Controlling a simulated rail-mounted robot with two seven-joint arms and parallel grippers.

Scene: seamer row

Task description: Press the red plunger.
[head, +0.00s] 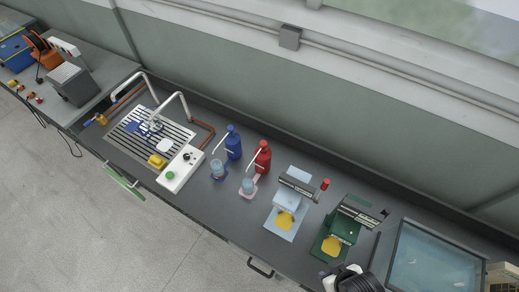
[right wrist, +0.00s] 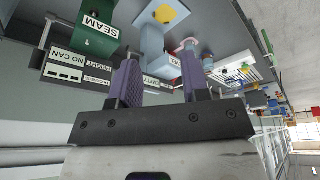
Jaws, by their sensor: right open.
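In the head view a red pump bottle (head: 263,158) with a pale spout stands on the dark counter behind a pink stand with a cup (head: 248,187). A small red cap (head: 325,184) stands at the back of the light-blue machine (head: 286,200). I cannot tell which red part is the plunger. My right gripper (head: 350,282) is at the bottom edge of the head view, to the right of and nearer than the bottle. In the right wrist view its purple fingers (right wrist: 160,76) are apart and empty. My left gripper is not in view.
A blue pump bottle (head: 233,143) stands left of the red one. The green machine (head: 342,226) with a SEAM sign (right wrist: 98,27) stands right of the light-blue one. A white control box (head: 180,169) and a sink with curved taps are further left.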

